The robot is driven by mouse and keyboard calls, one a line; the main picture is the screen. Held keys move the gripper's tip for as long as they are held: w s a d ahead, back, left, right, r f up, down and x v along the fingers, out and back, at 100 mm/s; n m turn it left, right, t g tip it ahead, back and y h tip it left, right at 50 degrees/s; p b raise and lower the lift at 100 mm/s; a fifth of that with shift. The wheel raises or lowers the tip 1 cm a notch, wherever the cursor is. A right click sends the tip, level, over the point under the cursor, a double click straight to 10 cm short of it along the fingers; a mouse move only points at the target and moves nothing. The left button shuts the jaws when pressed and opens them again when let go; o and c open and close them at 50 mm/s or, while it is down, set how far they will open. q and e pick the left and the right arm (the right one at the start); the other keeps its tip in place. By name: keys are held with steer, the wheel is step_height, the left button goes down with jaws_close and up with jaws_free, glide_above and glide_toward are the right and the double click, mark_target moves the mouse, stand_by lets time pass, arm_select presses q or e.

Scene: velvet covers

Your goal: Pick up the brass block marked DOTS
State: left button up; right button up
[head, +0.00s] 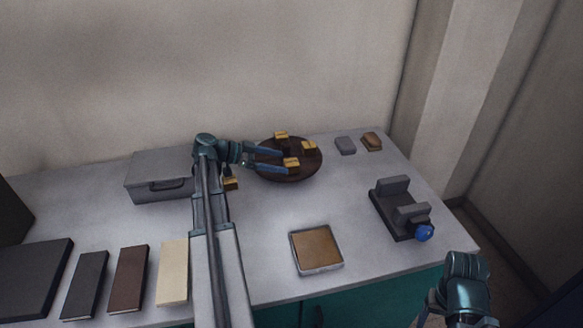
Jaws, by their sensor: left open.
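Several small brass blocks are in view. Three sit on a round dark wooden tray (262,168): a back block (281,135), a right block (308,147) and a front block (291,163). Another brass block (230,184) is on the table beside my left arm, partly hidden. The marks on the blocks are too small to read, so I cannot tell which is DOTS. My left gripper (283,163) is open over the tray, its blue fingertips at either side of the front block. My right gripper (450,312) is low at the bottom right; its jaws are unclear.
A grey case (155,178) stands left of my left arm. Flat swatches (128,278) lie front left. A square tan-lined tray (316,248) lies front centre. A dark clamp-like fixture with a blue knob (424,232) is at right. Two small pads (345,146) lie at the back right.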

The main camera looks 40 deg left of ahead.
mark_target(290, 162)
arm_select(q)
steer(key=b+x, duration=0.1)
steer(key=x, duration=0.3)
steer(key=shift+w, duration=0.15)
steer(key=shift+w+d, duration=0.3)
steer(key=shift+w, duration=0.05)
jaws_close()
